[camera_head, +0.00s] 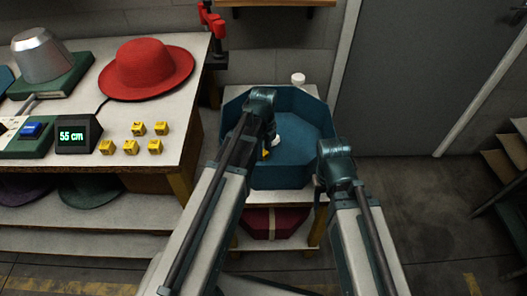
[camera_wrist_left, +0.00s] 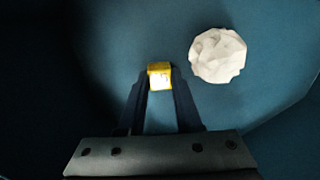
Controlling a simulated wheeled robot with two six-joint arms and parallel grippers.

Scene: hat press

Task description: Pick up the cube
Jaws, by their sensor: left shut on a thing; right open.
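A yellow cube (camera_wrist_left: 160,76) sits between the fingertips of my left gripper (camera_wrist_left: 160,88), which is shut on it. In the head view, a small part of this cube (camera_head: 265,154) shows beside my left gripper (camera_head: 266,140), inside the blue octagonal box (camera_head: 312,176). A white crumpled ball (camera_wrist_left: 218,55) lies on the box floor just right of the cube, apart from it; it partly shows in the head view (camera_head: 277,141). I cannot tell whether the cube touches the floor. My right gripper (camera_head: 324,168) is open and empty at the box's right front side; its fingers are mostly hidden.
Several other yellow cubes (camera_head: 139,129) stand on the table (camera_head: 107,171) at left, by a display (camera_head: 78,135) reading 55 cm and a red hat (camera_head: 146,68). A red clamp (camera_head: 212,20) is at its back corner. A dark red box (camera_head: 270,224) sits below the blue box.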

